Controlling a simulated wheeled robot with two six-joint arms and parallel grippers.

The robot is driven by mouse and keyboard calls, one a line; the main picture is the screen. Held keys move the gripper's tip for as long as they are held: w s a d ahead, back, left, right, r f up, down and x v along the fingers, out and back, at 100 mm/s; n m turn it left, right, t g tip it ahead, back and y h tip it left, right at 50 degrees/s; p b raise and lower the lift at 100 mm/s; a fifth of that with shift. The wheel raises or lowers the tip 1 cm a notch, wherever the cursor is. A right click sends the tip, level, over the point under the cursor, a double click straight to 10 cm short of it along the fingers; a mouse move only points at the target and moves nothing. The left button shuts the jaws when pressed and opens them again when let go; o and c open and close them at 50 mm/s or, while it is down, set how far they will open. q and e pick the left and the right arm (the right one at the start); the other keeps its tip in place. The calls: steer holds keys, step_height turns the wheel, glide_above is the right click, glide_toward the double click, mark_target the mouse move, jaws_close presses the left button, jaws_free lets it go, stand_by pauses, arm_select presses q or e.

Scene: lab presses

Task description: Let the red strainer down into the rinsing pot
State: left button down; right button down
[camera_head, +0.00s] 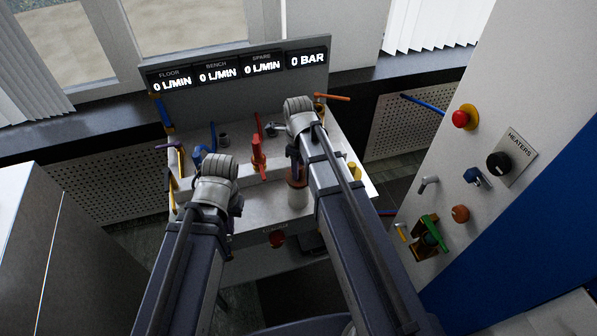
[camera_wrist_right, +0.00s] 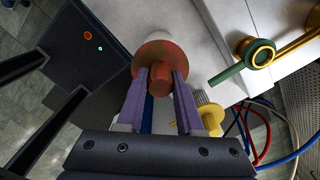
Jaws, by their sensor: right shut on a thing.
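The red strainer (camera_wrist_right: 158,60) shows in the right wrist view as a round red-brown disc with a knob. The purple fingers of my right gripper (camera_wrist_right: 160,90) are shut on its knob. In the head view the strainer (camera_head: 297,181) is just over a pale upright cylinder, which looks like the rinsing pot (camera_head: 298,197). Part of the pale pot (camera_wrist_right: 150,41) shows behind the disc in the wrist view. I cannot tell whether the strainer touches the pot or is inside it. My left arm ends left of it; its fingers are hidden behind its wrist.
A red valve-like part (camera_head: 258,158) stands on the bench left of my right wrist. A display panel (camera_head: 240,68) stands at the back. A heater cabinet (camera_head: 475,150) with knobs is at the right. A green and brass fitting (camera_wrist_right: 257,55) and a yellow part (camera_wrist_right: 210,115) are near the strainer.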

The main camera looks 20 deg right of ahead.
steer(key=shift+f, duration=0.1)
steer(key=c, duration=0.5)
jaws_free()
steer(key=shift+c, duration=0.2)
steer(key=shift+r, duration=0.2)
step_height(320, 180, up, 12)
steer(key=p, duration=1.2)
